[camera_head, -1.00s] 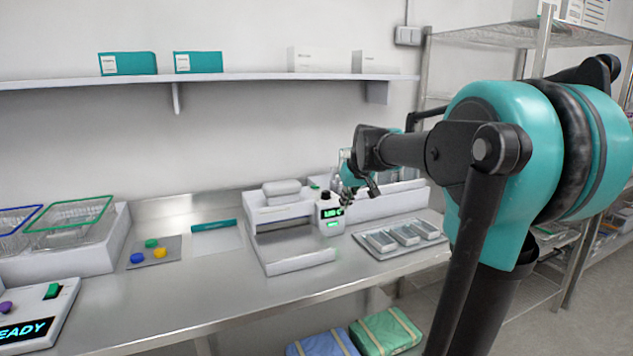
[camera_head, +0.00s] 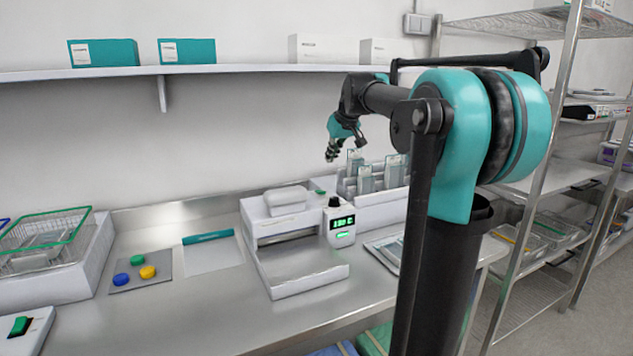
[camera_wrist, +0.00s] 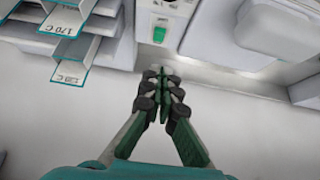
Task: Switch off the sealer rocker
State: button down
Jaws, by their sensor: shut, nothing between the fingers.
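The sealer (camera_head: 300,278) is a white bench unit with a padded top and a control box with a black knob and a lit display (camera_head: 342,223). A small green piece (camera_head: 318,190) sits at its back, beside the control box; it may be the rocker, but its position is unreadable. My gripper (camera_head: 332,152) is above and behind the sealer, apart from it, with closed fingers. In the wrist view, the fingertips (camera_wrist: 160,75) meet, empty, below a white panel with a small green piece (camera_wrist: 159,34).
A white rack (camera_head: 378,209) with upright clear holders stands right of the sealer, close to my gripper. The shelf (camera_head: 240,69) with boxes runs along the wall above. Coloured buttons (camera_head: 147,272) and a wire basket (camera_head: 45,240) are left.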

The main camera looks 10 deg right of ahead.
jog(key=shift+w+a, duration=0.15)
jog(key=shift+w, duration=0.3)
send_over(320, 191)
jog(key=s, duration=0.2)
jog(key=f, duration=0.8)
jog(key=shift+d, duration=0.2)
jog(key=f, duration=0.3)
jog(key=shift+s+d+f, duration=0.1)
jog(key=shift+s, duration=0.2)
jog(key=shift+f, duration=0.5)
jog(key=shift+s, duration=0.1)
